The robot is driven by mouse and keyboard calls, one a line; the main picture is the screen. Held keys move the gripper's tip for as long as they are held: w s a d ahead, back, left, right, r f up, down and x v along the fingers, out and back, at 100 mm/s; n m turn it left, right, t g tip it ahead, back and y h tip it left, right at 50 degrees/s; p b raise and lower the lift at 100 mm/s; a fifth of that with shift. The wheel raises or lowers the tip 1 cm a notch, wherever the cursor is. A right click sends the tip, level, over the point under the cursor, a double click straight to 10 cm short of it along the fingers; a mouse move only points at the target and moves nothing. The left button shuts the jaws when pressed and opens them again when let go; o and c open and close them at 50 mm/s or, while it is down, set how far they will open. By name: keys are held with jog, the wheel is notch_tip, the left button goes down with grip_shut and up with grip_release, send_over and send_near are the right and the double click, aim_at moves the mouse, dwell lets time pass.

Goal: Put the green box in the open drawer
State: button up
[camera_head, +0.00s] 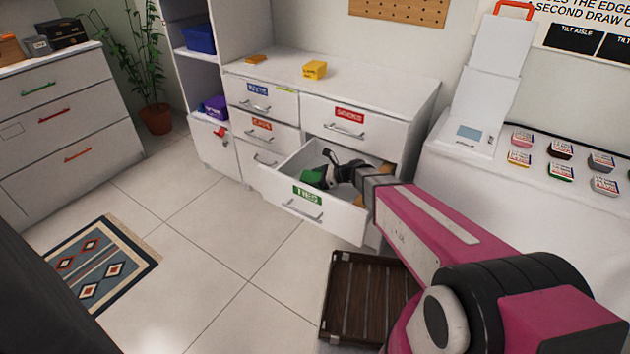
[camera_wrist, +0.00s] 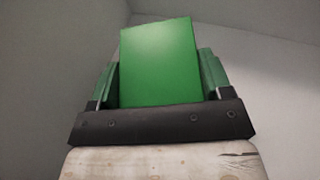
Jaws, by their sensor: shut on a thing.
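The green box (camera_wrist: 160,62) is held between the fingers of my gripper (camera_wrist: 158,85) in the wrist view. In the head view the green box (camera_head: 314,177) shows inside the open drawer (camera_head: 312,216), near its left side. My gripper (camera_head: 328,168) reaches into this drawer from the right and is shut on the box. The drawer has a green label and is pulled out from the white dresser. Pale drawer walls surround the box in the wrist view. I cannot tell whether the box touches the drawer floor.
A yellow box (camera_head: 314,70) and a small orange item (camera_head: 255,59) stand on the dresser top. A brown slatted crate (camera_head: 365,300) is on the floor below my arm. A white counter (camera_head: 500,190) with several small labelled items is at the right. The tiled floor at centre left is clear.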

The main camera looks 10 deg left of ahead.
jog(key=shift+f, duration=0.7)
jog(key=o, duration=1)
jog(key=shift+r, duration=0.1)
jog(key=shift+r, duration=0.25)
jog(key=v, duration=1.2)
jog(key=shift+r, duration=0.2)
